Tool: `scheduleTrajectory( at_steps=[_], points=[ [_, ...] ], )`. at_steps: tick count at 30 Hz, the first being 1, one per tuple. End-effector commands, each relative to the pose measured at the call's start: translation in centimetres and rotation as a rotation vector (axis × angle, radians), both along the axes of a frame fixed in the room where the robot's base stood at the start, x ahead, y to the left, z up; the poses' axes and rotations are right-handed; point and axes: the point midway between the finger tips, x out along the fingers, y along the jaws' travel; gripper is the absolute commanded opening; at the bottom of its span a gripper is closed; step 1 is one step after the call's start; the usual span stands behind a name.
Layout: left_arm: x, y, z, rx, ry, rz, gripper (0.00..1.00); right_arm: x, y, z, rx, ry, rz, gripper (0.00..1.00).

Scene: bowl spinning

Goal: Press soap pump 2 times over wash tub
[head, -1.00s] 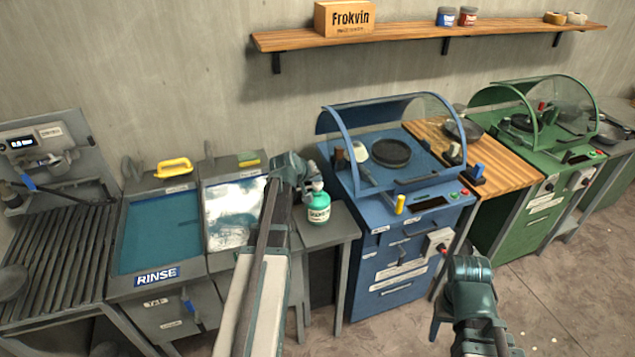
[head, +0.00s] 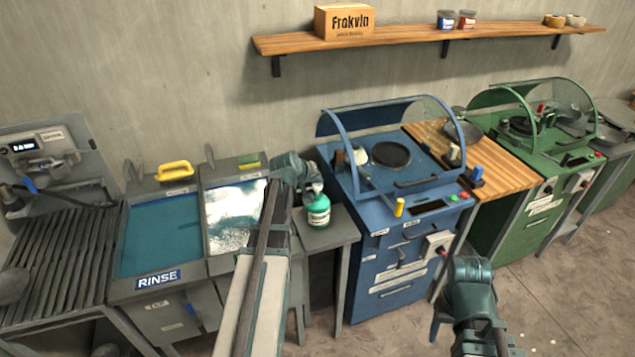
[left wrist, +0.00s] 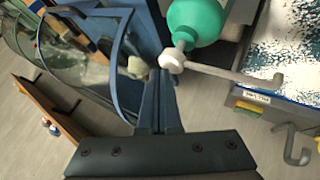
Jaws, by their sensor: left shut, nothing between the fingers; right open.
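The soap pump is a green bottle (head: 318,211) with a white label and pale pump head, standing upright on a small grey side table. In the left wrist view, its green body (left wrist: 197,20) and pale pump head (left wrist: 172,61) show, with the long spout reaching toward the wash tub. The wash tub (head: 237,215), full of foamy water, is left of the bottle. My left gripper (head: 309,168) is shut and empty at the pump head; its fingertips (left wrist: 161,76) appear beside or against it, contact unclear. My right gripper (head: 441,315) is low at right, away from these, its fingers mostly hidden.
A blue machine (head: 400,240) with a clear curved hood stands close right of the bottle. Open floor lies at the lower right.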

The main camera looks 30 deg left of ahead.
Motion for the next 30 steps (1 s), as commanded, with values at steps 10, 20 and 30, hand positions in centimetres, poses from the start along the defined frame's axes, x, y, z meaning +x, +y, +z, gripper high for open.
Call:
scheduleTrajectory(
  at_steps=[10, 20, 30],
  points=[
    [0.0, 0.0, 1.0, 0.001, -0.001, 0.001, 0.0, 0.0, 0.0, 1.0, 0.0, 0.0, 0.0, 0.57],
    [0.0, 0.0, 2.0, 0.001, -0.001, 0.001, 0.0, 0.0, 0.0, 1.9, 0.0, 0.0, 0.0, 0.57],
    [0.0, 0.0, 5.3, 0.001, -0.001, 0.001, 0.0, 0.0, 0.0, 5.3, 0.0, 0.0, 0.0, 0.57]
  ],
)
